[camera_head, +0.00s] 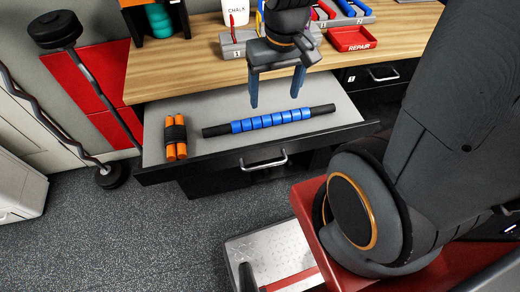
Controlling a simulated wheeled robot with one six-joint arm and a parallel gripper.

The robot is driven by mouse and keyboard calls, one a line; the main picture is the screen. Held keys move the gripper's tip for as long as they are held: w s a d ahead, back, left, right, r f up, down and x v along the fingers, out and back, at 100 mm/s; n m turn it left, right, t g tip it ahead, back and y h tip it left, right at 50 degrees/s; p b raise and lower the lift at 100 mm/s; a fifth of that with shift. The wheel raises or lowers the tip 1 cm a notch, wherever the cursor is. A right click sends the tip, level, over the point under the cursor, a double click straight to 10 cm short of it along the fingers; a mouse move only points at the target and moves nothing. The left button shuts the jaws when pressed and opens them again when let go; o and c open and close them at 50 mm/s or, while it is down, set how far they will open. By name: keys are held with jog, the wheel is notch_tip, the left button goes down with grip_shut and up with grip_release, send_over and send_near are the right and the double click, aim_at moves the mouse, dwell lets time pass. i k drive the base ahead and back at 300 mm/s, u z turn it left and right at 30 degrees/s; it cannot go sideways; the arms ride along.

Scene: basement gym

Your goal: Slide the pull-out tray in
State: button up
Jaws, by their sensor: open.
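The pull-out tray (212,163) sticks out below the wooden bench top, with a grey inside and a dark front panel. A silver bar handle (263,164) sits on its front. A blue and black roller stick (268,120) and an orange and black pair of handles (176,137) lie in the tray. My gripper (276,90) is open and empty, pointing down above the tray behind the roller stick. Its height above the tray is hard to tell.
The wooden bench top (190,65) holds a chalk container (236,12), a grey holder (237,44) and a red repair tray (351,38). A closed drawer (381,75) is at right. A barbell (92,85) leans at left. Grey floor (130,235) is free in front.

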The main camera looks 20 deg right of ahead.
aim_at(199, 110)
jog(key=z, duration=1.55)
jog(key=k, duration=0.35)
jog(key=u, duration=1.3)
jog(key=k, duration=0.35)
jog(key=u, duration=0.65)
